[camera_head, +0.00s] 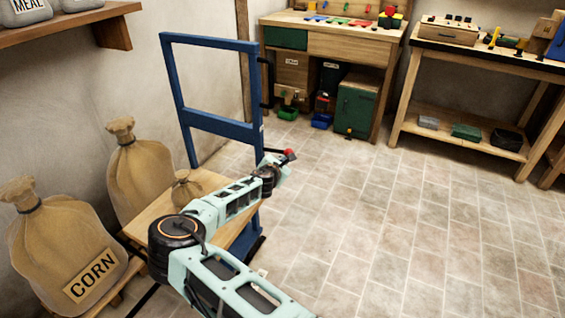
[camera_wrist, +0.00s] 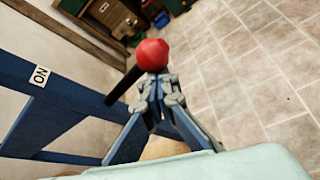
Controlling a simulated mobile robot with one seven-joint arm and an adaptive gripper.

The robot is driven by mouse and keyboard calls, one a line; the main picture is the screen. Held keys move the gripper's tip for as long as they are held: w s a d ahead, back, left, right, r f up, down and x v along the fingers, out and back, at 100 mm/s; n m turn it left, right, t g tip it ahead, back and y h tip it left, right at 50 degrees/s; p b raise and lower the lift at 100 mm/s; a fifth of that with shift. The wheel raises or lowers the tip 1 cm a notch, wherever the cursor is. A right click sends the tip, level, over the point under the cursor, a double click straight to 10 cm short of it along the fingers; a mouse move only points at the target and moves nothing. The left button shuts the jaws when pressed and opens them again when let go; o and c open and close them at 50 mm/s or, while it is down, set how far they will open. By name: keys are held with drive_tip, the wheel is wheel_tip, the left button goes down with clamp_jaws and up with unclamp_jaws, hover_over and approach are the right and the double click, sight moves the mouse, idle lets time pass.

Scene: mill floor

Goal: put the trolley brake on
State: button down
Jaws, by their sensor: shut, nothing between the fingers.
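The trolley has a blue upright frame (camera_head: 212,124) and a wooden deck (camera_head: 185,196) with a small sack (camera_head: 186,188) on it. A red ball knob (camera_head: 289,154) shows beside the right post; it is the brake lever's end and also shows in the wrist view (camera_wrist: 152,53). A dark rod (camera_wrist: 122,86) runs from the blue post towards the knob. A white "ON" label (camera_wrist: 40,75) is on the blue frame. My gripper (camera_wrist: 159,84) is shut and empty, its fingertips right at the knob's near side; whether they touch it I cannot tell.
Two large sacks, one marked CORN (camera_head: 68,250), stand left of the trolley by the wall. A wooden workbench (camera_head: 335,45) stands behind, another bench (camera_head: 480,62) at the right. The tiled floor (camera_head: 400,220) right of the trolley is clear.

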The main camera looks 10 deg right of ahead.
drive_tip(key=shift+w+r, duration=0.15)
drive_tip(key=shift+r, duration=1.4)
drive_tip(key=shift+w+a+r, duration=0.1)
drive_tip(key=shift+r, duration=0.2)
drive_tip(key=shift+w+a+r, duration=0.1)
drive_tip(key=shift+r, duration=0.05)
drive_tip(key=shift+a+f+b, duration=0.1)
drive_tip(key=shift+f+b, duration=0.25)
drive_tip(key=shift+f, duration=0.1)
drive_tip(key=b, duration=0.1)
approach(283, 151)
drive_tip(key=s+a+f, duration=0.1)
drive_tip(key=a+f, duration=0.1)
drive_tip(key=shift+s+a+f, duration=0.2)
drive_tip(key=shift+s+a, duration=0.1)
drive_tip(key=shift+s, duration=0.1)
